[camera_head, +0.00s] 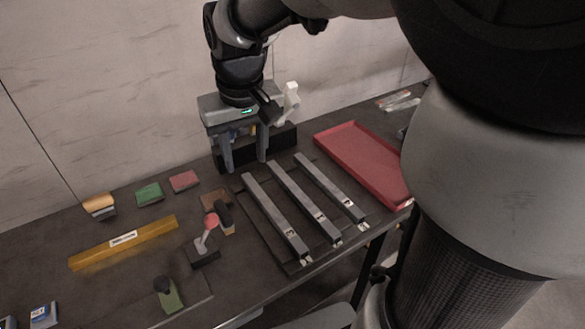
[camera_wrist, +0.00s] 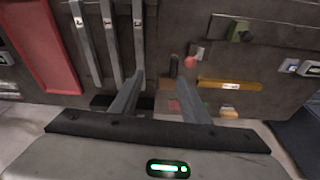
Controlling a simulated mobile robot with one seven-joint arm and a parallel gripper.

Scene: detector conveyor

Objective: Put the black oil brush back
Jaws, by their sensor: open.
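A small black upright piece (camera_head: 226,215), which may be the black oil brush, stands beside a brown block (camera_head: 213,198) left of the metal bars. It also shows as a dark piece in the wrist view (camera_wrist: 174,65). My gripper (camera_head: 246,166) is open with nothing between its fingers. It points down at the back of the table, behind and to the right of the black piece, and apart from it. The wrist view shows the spread fingers too (camera_wrist: 162,76). A long black box (camera_head: 283,137) is partly hidden behind my gripper, with small blue and yellow bits showing.
Three grey metal bars (camera_head: 305,203) lie on a dark plate. A red tray (camera_head: 362,163) is right of them. Left are a yellow bar (camera_head: 123,243), a pink-knobbed stand (camera_head: 204,250), a green black-topped piece (camera_head: 170,298), and green (camera_head: 149,194) and red (camera_head: 184,181) blocks. A wall stands behind.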

